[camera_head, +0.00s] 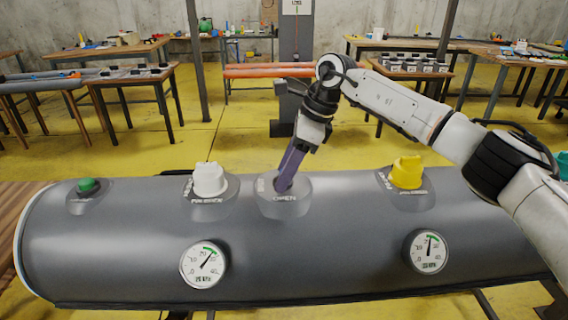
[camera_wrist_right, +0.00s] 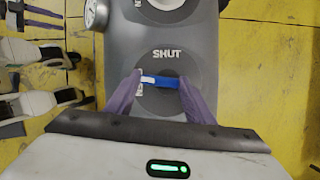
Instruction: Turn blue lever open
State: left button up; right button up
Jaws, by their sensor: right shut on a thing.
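In the wrist view the right gripper (camera_wrist_right: 160,79) is shut on the lever, one finger at each end. The word OPEN shows on the plate's near side in the head view. My left gripper is not in view.
On the tube are a green button (camera_head: 88,185), a white knob (camera_head: 209,180) and a yellow knob (camera_head: 407,172). Two gauges (camera_head: 203,264) (camera_head: 428,251) are on its near side. Worktables and a grey post (camera_head: 296,60) stand behind, with open yellow floor between.

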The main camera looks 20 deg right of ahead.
jog(key=shift+d+r+n+p, duration=0.15)
jog(key=shift+n+p, duration=0.2)
jog(key=shift+n, duration=0.35)
jog(key=shift+g, duration=0.3)
jog(key=o, duration=1.1)
jog(key=shift+c, duration=0.2)
jog(key=b+v, duration=0.1)
jog(key=v, duration=0.9)
jog(key=shift+d, duration=0.1)
